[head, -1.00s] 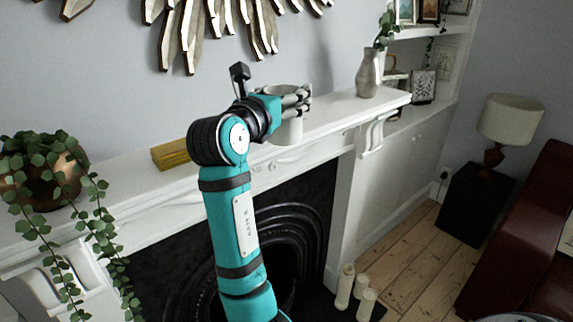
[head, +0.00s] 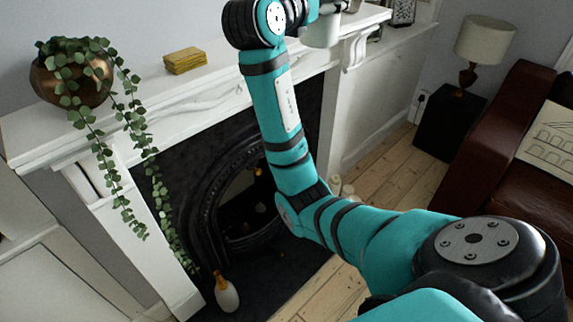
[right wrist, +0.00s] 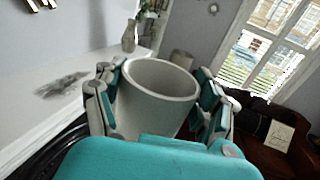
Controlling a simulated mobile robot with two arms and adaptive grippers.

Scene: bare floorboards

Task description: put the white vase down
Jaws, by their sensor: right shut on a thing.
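The white vase (right wrist: 150,112) is a plain, wide-mouthed cylinder. My right gripper (right wrist: 156,88) is shut around its sides in the right wrist view, with fingers on both sides and the open rim facing up toward the camera. In the head view the vase (head: 321,32) shows at the top, by the front edge of the white mantel shelf (head: 225,80), partly hidden by my right arm. I cannot tell whether it touches the shelf. The right gripper is mostly cut off by the top edge there. My left gripper is not in view.
A yellow block (head: 185,61) and a copper pot with a trailing plant (head: 72,80) stand on the shelf's left part. A grey vase (right wrist: 130,36) stands farther along it. Candles (head: 335,185) stand on the floor below. The shelf between the yellow block and my arm is clear.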

